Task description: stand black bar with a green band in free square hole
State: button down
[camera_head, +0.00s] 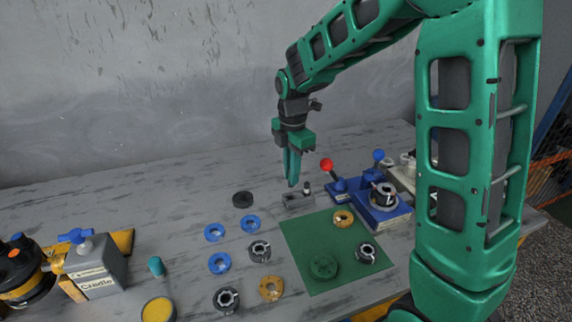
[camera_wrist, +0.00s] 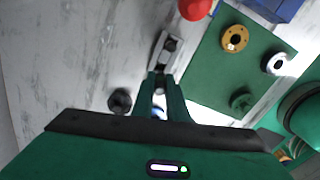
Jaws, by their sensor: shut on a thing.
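My gripper (camera_head: 291,182) points straight down above the left end of a small grey block (camera_head: 297,201). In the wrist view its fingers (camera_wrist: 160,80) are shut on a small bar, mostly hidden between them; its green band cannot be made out. The grey block (camera_wrist: 157,64) lies just ahead of the fingertips there. A dark bar (camera_head: 307,188) stands upright at the right end of the block; it also shows in the wrist view (camera_wrist: 171,44). The free square hole is not clearly visible, and I cannot tell whether the held bar touches the block.
A green mat (camera_head: 310,235) with several round parts lies in front of the block. A black ring (camera_head: 243,199) and blue rings (camera_head: 250,223) lie left.

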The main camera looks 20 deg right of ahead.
jog(key=shift+w+f, duration=0.15)
jog(key=shift+f, duration=1.65)
jog(key=shift+f, duration=1.25)
dwell(1.6)
jog(key=c, duration=1.3)
grip_release()
jog(key=shift+r, duration=3.5)
